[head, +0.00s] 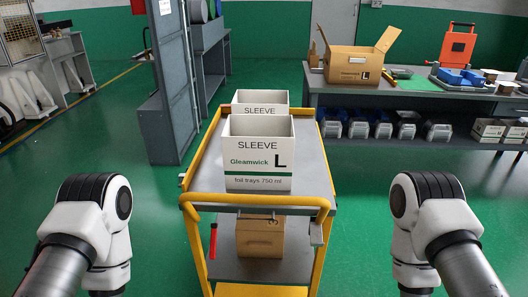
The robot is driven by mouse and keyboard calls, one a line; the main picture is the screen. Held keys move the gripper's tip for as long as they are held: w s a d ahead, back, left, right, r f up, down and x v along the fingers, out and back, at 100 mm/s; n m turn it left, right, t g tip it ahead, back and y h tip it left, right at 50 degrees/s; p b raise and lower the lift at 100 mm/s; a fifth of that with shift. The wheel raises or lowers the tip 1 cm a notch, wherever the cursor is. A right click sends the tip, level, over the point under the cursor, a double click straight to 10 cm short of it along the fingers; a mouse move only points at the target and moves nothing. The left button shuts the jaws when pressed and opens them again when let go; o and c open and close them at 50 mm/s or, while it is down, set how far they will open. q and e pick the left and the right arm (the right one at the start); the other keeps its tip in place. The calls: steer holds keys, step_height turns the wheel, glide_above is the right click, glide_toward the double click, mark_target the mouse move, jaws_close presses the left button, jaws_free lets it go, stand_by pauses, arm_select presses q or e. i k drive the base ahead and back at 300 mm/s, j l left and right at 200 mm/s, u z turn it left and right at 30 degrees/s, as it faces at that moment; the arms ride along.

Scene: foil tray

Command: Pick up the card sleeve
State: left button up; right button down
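A white card sleeve (257,159) stands upright on the top shelf of a yellow-framed cart, straight ahead in the head view. It is open at the top and printed "SLEEVE Gleamwick L, foil trays 750 ml", with a green stripe. A second sleeve (260,104) stands behind it, mostly hidden; only its upper part and the word "SLEEVE" show. Links of both my arms show at the lower left and lower right, apart from the cart. Neither gripper can be seen.
The cart (211,163) has a yellow handle (255,200) at its near end and a brown box (259,237) on its lower shelf. A workbench (418,97) at the right carries an open carton (352,66). A grey cabinet (172,80) stands left of the cart. Green floor is clear on both sides.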

mark_target(257, 150)
steer(key=u, duration=4.8)
steer(key=z, duration=4.8)
steer(key=i+j+z, duration=0.1)
steer(key=i+z, duration=0.2)
steer(key=i+j+z, duration=0.1)
steer(key=z, duration=0.25)
steer(key=i+j, duration=0.05)
steer(key=i, duration=0.05)
